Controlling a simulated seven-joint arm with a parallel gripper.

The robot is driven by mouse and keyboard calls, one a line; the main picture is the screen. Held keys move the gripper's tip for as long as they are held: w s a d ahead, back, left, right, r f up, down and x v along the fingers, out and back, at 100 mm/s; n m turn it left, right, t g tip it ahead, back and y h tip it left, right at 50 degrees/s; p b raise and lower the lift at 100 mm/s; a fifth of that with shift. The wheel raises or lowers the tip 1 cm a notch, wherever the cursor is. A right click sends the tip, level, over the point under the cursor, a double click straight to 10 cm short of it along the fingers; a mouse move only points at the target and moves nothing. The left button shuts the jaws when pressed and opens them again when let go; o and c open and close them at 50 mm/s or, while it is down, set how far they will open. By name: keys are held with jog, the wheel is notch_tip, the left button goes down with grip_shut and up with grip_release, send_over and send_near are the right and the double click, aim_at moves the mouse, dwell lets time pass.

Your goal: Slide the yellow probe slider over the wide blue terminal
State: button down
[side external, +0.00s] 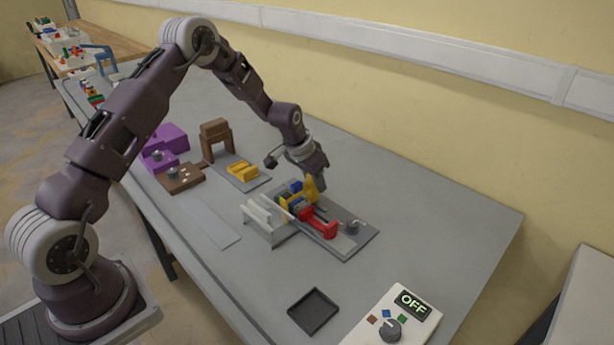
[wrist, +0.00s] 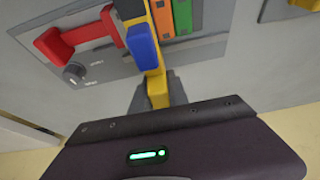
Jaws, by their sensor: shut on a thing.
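My gripper (side external: 318,184) is low over the grey socket base. Its dark fingers also show in the wrist view (wrist: 158,98), shut on the lower end of the yellow slider (wrist: 157,84). The slider shows in the side view (side external: 312,188) as a yellow upright piece just under the gripper. A blue block (wrist: 142,46) lies against the slider's left side in the wrist view and overlaps it there. A blue piece (side external: 296,187) also shows beside the yellow in the side view. I cannot tell whether the slider covers the blue terminal.
A red lever (side external: 320,222) and a grey knob (side external: 352,227) are on the same base. Orange (wrist: 163,17) and green (wrist: 183,16) blocks stand beside the slider. A white ribbed rack (side external: 262,218) adjoins the base. An empty dark tray (side external: 313,311) lies toward the front.

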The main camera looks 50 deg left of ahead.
jog(key=c, duration=1.3)
grip_release()
jog(key=v, duration=0.7)
